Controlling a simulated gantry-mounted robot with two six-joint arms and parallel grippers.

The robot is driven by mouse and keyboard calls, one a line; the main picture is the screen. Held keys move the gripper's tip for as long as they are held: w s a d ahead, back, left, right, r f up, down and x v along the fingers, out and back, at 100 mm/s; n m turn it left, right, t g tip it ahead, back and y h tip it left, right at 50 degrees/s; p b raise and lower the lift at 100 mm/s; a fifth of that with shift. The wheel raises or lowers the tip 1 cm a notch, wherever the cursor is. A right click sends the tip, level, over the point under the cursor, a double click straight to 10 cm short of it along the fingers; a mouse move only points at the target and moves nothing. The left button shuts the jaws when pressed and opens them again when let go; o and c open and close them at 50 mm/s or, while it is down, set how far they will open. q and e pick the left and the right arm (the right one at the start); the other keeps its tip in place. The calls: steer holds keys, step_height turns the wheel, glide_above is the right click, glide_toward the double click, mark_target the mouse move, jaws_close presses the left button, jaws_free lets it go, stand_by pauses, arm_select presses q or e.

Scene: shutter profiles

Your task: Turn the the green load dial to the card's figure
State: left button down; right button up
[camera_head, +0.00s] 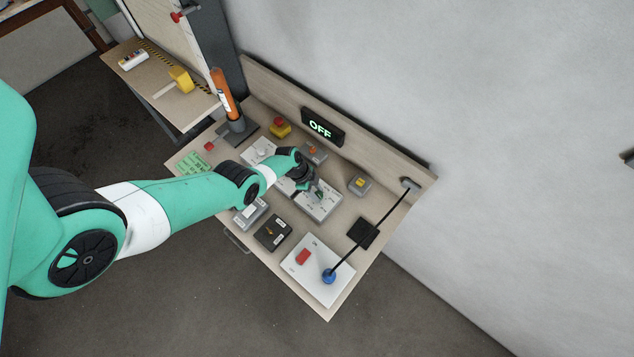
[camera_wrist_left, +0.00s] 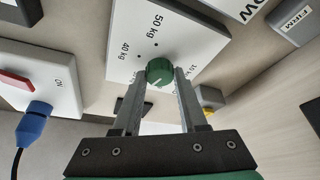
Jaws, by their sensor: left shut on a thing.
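The green load dial (camera_wrist_left: 160,71) sits on a light panel (camera_wrist_left: 130,25) marked with dots and weights, with 40 kg and 50 kg readable. My left gripper (camera_wrist_left: 161,77) is shut on the dial, one finger on each side; other marks beyond the fingers are partly hidden. I cannot tell which mark the dial points at. In the head view, my left gripper (camera_head: 316,193) is over the same panel (camera_head: 324,211) mid-bench, mostly covering the dial. A green card (camera_head: 193,163) with writing lies at the bench's left end; its text is too small to read. My right gripper is not in view.
A display (camera_head: 322,127) reading OFF stands on the back board. A black cable runs from the plug.

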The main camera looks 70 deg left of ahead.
arm_select(q)
steer(key=shift+a+f+m+h+b, duration=0.1)
steer(key=shift+m+h+b, duration=0.35)
steer(key=shift+m, duration=0.75)
steer(key=shift+c, duration=2.2)
jaws_free()
steer(key=p+v, duration=1)
steer(key=v, duration=0.1)
steer(key=shift+r, duration=0.4)
